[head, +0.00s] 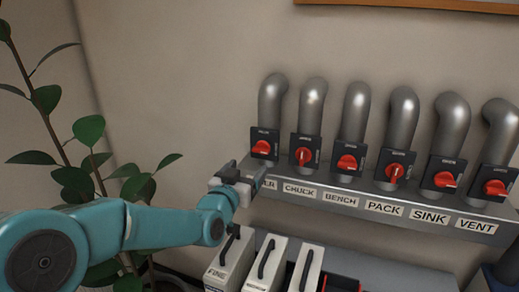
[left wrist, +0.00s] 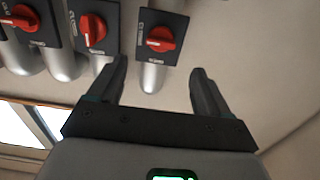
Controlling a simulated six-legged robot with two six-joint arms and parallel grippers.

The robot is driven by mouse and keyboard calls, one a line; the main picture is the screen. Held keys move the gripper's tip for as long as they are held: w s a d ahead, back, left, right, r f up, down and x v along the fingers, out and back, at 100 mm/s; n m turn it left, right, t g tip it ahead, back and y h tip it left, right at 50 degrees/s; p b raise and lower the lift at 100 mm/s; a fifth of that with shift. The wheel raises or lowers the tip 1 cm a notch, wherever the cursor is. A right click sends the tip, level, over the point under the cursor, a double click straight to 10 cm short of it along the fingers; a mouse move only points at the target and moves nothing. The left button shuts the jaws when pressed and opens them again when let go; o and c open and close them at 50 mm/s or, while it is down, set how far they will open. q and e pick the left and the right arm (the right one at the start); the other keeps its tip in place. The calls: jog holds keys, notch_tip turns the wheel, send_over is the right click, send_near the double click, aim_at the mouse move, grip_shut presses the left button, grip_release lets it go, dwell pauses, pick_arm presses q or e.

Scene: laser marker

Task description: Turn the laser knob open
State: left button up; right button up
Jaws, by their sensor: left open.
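The leftmost red knob (head: 262,148) sits on a black plate below a grey pipe. The label under it is partly covered by my left gripper (head: 250,180); only "ER" shows. The handle looks roughly sideways, slightly tilted. In the left wrist view, which looks upside down, the same knob (left wrist: 160,39) lies ahead of the open fingers, in the gap between them. My left gripper (left wrist: 158,68) is empty and appears apart from the knob. In the head view it is just below and left of the knob. My right gripper is not in view.
More red knobs, such as CHUCK (head: 303,156) and PACK (head: 396,172), run rightward along a grey labelled ledge (head: 420,212). Pale boxes with black handles (head: 264,262) stand below. A leafy plant (head: 88,130) is at left. The wall left of the pipes is clear.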

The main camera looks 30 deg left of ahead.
aim_at(260, 152)
pick_arm(q)
jog(key=p+x, duration=0.2)
jog(key=x, duration=0.7)
jog(key=shift+a+p, duration=0.1)
jog(key=shift+p, duration=0.2)
jog(key=shift+a+r, duration=0.1)
jog(key=shift+w, duration=0.1)
jog(key=c, duration=1)
